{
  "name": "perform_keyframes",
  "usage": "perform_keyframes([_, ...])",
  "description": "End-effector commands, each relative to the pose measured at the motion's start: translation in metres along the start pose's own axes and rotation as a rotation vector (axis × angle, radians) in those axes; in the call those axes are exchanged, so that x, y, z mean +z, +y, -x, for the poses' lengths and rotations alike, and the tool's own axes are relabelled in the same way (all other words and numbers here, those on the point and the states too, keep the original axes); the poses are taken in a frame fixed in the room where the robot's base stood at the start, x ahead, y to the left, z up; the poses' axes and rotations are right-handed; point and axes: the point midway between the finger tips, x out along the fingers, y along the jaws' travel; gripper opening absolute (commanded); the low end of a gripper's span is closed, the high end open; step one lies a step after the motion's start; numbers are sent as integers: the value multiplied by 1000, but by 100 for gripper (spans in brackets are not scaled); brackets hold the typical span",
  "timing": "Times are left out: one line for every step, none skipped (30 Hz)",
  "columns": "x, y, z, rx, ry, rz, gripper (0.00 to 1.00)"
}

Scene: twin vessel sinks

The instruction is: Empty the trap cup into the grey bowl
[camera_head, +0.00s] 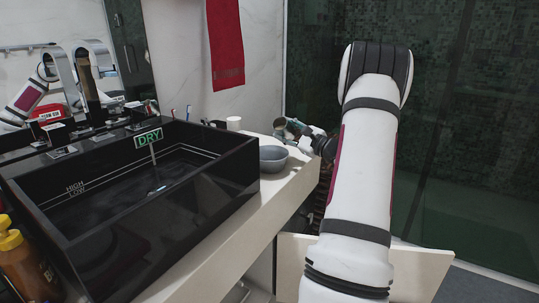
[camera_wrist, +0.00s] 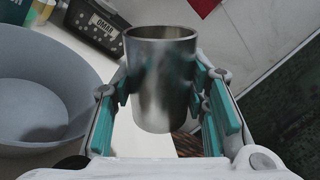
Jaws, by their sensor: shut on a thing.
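The trap cup is a brushed metal cylinder (camera_wrist: 160,85) held between the teal finger pads of my gripper (camera_wrist: 163,95). In the wrist view its rim is toward the top and its inside is mostly hidden. In the head view my gripper (camera_head: 300,132) holds the cup (camera_head: 280,124) above and beside the grey bowl, and the cup looks tilted. The grey bowl (camera_head: 273,159) stands on the white counter right of the black sink. It also shows at the left of the wrist view (camera_wrist: 20,135), apart from the cup, and its visible inside looks empty.
The black vessel sink (camera_head: 190,220) holds dark water and a "DRY" sign (camera_head: 148,137). A red towel (camera_head: 225,45) hangs above. Bottles (camera_head: 25,265) stand at far left.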

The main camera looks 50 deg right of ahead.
Motion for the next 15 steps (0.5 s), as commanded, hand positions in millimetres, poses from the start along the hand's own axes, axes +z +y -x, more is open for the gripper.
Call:
perform_keyframes([0, 0, 0, -1, -2, 8, 6])
perform_keyframes([1, 0, 0, -1, -3, 11, 6])
perform_keyframes([1, 0, 0, -1, -4, 17, 6])
perform_keyframes([1, 0, 0, -1, -4, 20, 6])
perform_keyframes([1, 0, 0, -1, -5, 24, 6])
perform_keyframes([1, 0, 0, -1, -5, 30, 6])
perform_keyframes([2, 0, 0, -1, -6, 34, 6])
perform_keyframes([2, 0, 0, -1, -6, 39, 6])
perform_keyframes([2, 0, 0, -1, -7, 44, 6])
perform_keyframes([2, 0, 0, -1, -8, 48, 6])
perform_keyframes([2, -1, 0, -1, -8, 52, 6])
perform_keyframes([2, -1, 0, -1, -9, 57, 6])
perform_keyframes([2, -1, 0, -1, -9, 61, 6])
perform_keyframes([2, -1, 0, -1, -10, 64, 6])
perform_keyframes([3, -1, 0, -1, -11, 70, 6])
